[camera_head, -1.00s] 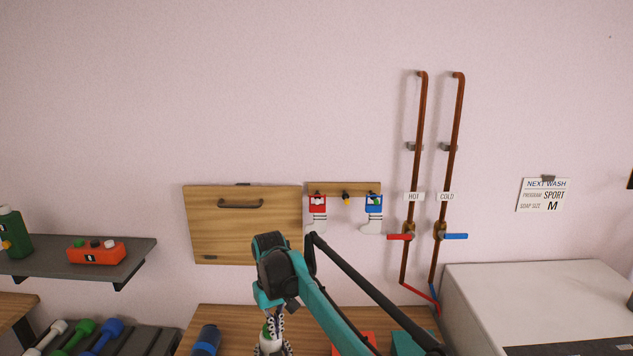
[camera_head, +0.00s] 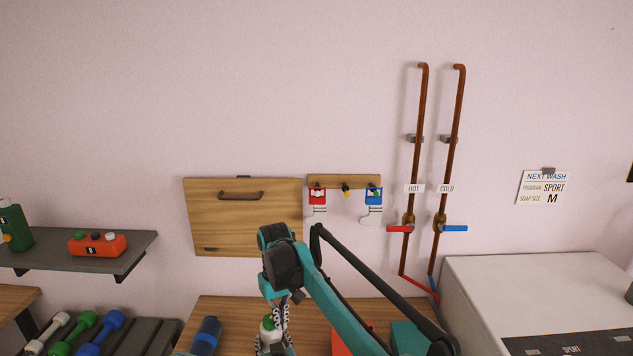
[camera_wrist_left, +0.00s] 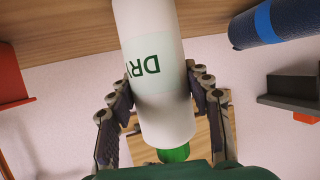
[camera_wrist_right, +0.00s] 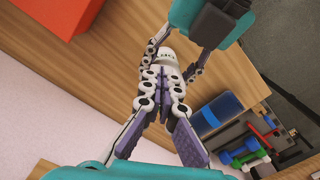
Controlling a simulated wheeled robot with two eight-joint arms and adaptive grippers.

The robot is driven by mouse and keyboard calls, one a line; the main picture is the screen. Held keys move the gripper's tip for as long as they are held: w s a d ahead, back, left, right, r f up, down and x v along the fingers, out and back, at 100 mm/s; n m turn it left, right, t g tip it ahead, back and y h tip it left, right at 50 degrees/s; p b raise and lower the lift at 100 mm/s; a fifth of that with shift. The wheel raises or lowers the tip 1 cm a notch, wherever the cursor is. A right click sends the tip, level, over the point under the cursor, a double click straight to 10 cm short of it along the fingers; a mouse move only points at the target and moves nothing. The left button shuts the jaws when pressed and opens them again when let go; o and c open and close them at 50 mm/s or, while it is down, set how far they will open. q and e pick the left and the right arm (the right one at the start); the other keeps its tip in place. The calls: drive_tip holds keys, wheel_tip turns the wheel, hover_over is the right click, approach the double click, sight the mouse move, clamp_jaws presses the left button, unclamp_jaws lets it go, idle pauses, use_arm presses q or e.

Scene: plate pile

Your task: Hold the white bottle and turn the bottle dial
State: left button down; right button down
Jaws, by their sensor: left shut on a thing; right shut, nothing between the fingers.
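The white bottle (camera_wrist_left: 160,90) has a green lettered label and a green top (camera_wrist_left: 175,153). In the left wrist view it stands between the fingers of my left gripper (camera_wrist_left: 160,115), which is shut on it. In the head view the bottle's green top (camera_head: 268,324) shows low in the middle. My right gripper (camera_head: 279,322) reaches down beside it there. In the right wrist view my right gripper (camera_wrist_right: 163,75) is shut and empty, its fingertips close to the white bottle (camera_wrist_right: 165,55). I cannot tell whether they touch, and no dial shows clearly.
A blue roll (camera_head: 206,336) lies left of the bottle on the wooden table (camera_head: 250,303). Red and teal items (camera_head: 408,338) stand to the right. Dumbbells (camera_head: 88,330) are at lower left.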

sight(269, 323)
wheel_tip(269, 323, up, 6)
idle(0.5)
drive_tip(key=shift+a, duration=0.1)
drive_tip(key=shift+s+a+f, duration=0.15)
drive_tip(key=shift+a+f, duration=0.3)
drive_tip(key=shift+f, duration=0.55)
drive_tip(key=shift+s+a+f, duration=0.2)
drive_tip(key=shift+a+f, duration=0.25)
drive_tip(key=shift+f, duration=0.6)
drive_tip(key=shift+s+a+f, duration=0.15)
drive_tip(key=shift+a+f, duration=0.3)
drive_tip(key=shift+f, duration=0.55)
drive_tip(key=shift+w+d, duration=0.25)
drive_tip(key=shift+d, duration=0.3)
drive_tip(key=shift+w+d, duration=0.4)
drive_tip(key=shift+d, duration=0.15)
drive_tip(key=shift+w, duration=0.1)
drive_tip(key=shift+d, duration=0.15)
